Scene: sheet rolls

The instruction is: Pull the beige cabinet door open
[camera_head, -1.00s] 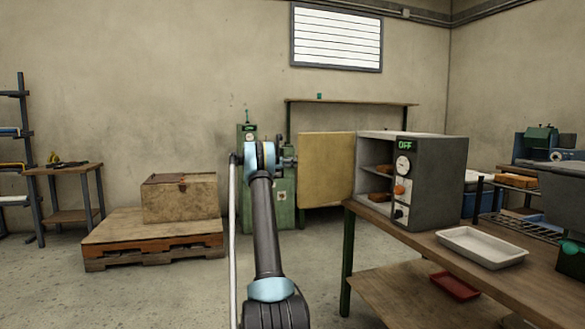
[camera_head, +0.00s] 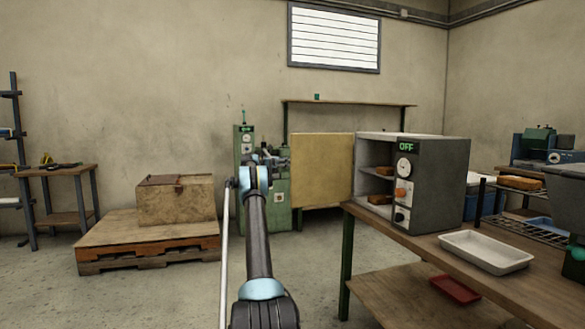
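The beige cabinet door (camera_head: 322,170) stands wide open, extending left from the front left edge of the grey cabinet (camera_head: 436,187). The cabinet sits on the wooden workbench at right, with brown blocks (camera_head: 380,199) on its inner shelves. Its front panel reads OFF above a dial and knobs. My arm rises from the bottom centre. My gripper (camera_head: 280,161) is small and partly hidden behind my wrist, close to the door's free left edge. I cannot tell whether it touches the door or how its fingers are set.
A white tray (camera_head: 487,251) lies on the workbench (camera_head: 424,242), right of the cabinet. A red tray (camera_head: 455,288) is on its lower shelf. A wooden crate (camera_head: 176,201) sits on a pallet (camera_head: 150,236) at left. A green machine (camera_head: 245,180) stands behind my arm. Floor between pallet and bench is clear.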

